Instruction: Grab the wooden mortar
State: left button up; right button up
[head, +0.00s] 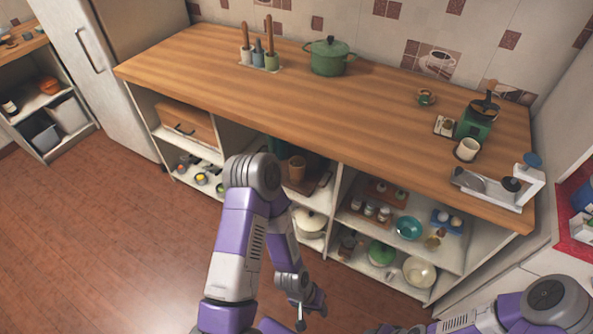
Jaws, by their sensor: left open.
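A brown wooden cup-shaped vessel (297,168), which looks like the wooden mortar, stands on a tray on the upper shelf of the middle compartment under the counter. My left arm partly covers that compartment, and the vessel shows just to the right of its elbow. My left gripper (311,311) is open and empty, low in front of the shelves. It is below the vessel and apart from it. My right arm shows at the lower right, but its gripper is out of the picture.
A white lidded pot (309,221) sits on the lower middle shelf. Bowls and jars fill the right shelves. The floor at left is clear.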

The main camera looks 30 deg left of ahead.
aim_at(298, 163)
jog(key=k, duration=0.35)
jog(key=u, duration=0.75)
jog(key=i, duration=0.45)
jog(key=u, duration=0.75)
jog(key=i, duration=1.1)
jog(key=u, duration=0.15)
